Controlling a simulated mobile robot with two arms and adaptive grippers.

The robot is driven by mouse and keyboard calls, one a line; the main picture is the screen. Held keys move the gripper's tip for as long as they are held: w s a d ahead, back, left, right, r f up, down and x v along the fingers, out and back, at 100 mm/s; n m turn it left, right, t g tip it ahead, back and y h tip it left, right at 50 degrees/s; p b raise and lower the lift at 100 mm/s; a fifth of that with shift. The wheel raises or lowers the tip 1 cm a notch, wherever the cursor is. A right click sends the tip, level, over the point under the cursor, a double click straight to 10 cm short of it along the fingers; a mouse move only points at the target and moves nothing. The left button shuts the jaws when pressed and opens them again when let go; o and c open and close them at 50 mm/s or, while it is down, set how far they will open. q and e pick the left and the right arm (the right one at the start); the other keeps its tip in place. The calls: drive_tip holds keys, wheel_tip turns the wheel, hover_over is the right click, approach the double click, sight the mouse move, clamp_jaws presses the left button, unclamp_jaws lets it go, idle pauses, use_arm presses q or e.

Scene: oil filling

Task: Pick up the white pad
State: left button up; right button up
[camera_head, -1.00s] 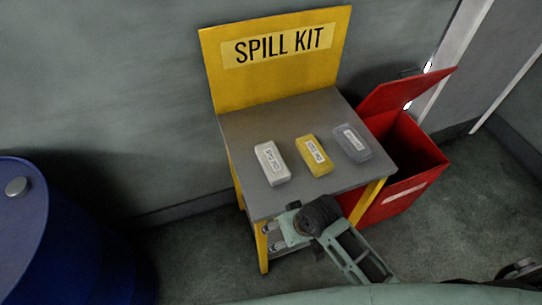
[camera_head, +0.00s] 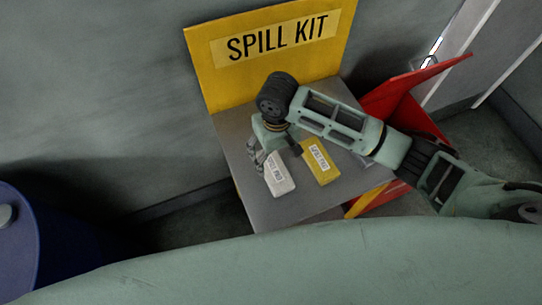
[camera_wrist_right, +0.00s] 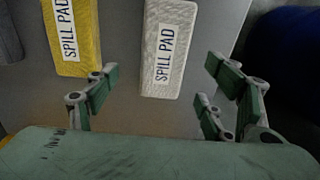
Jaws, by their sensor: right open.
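The white pad (camera_head: 281,181) lies flat on the grey table top, labelled "SPILL PAD". It also shows in the right wrist view (camera_wrist_right: 163,72), top centre, between the lines of my fingers and ahead of them. My right gripper (camera_head: 276,160) hangs over the table at the far end of the white pad in the head view. In the right wrist view its fingers (camera_wrist_right: 158,98) are spread wide with nothing between them. The pad's far end is partly hidden by the gripper in the head view. My left gripper is not in view.
A yellow pad (camera_head: 321,163) lies close right of the white one; a grey pad (camera_wrist_right: 8,38) is beyond it. The yellow "SPILL KIT" board (camera_head: 222,77) stands behind the table (camera_head: 285,211). A red bin (camera_head: 409,105) is at right, a blue drum (camera_head: 40,245) at left.

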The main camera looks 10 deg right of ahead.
sight(274, 168)
drive_tip(key=shift+d+f, duration=0.1)
drive_tip(key=shift+f, duration=0.15)
drive_tip(key=shift+s+f+p, duration=0.2)
drive_tip(key=shift+s+f, duration=0.1)
drive_tip(key=shift+f, duration=0.25)
drive_tip(key=shift+s+f+p, duration=0.2)
drive_tip(key=shift+s+f, duration=0.05)
drive_tip(key=shift+f, duration=0.3)
drive_tip(key=f, duration=0.4)
drive_tip(key=shift+w+a+p, duration=0.1)
drive_tip(key=shift+a+p, duration=0.2)
drive_tip(key=shift+p, duration=0.1)
drive_tip(key=shift+f, duration=0.3)
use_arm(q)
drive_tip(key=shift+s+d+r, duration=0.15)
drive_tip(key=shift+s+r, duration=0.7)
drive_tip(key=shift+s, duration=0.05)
use_arm(e)
drive_tip(key=c, duration=1.3)
drive_tip(key=shift+o, duration=0.2)
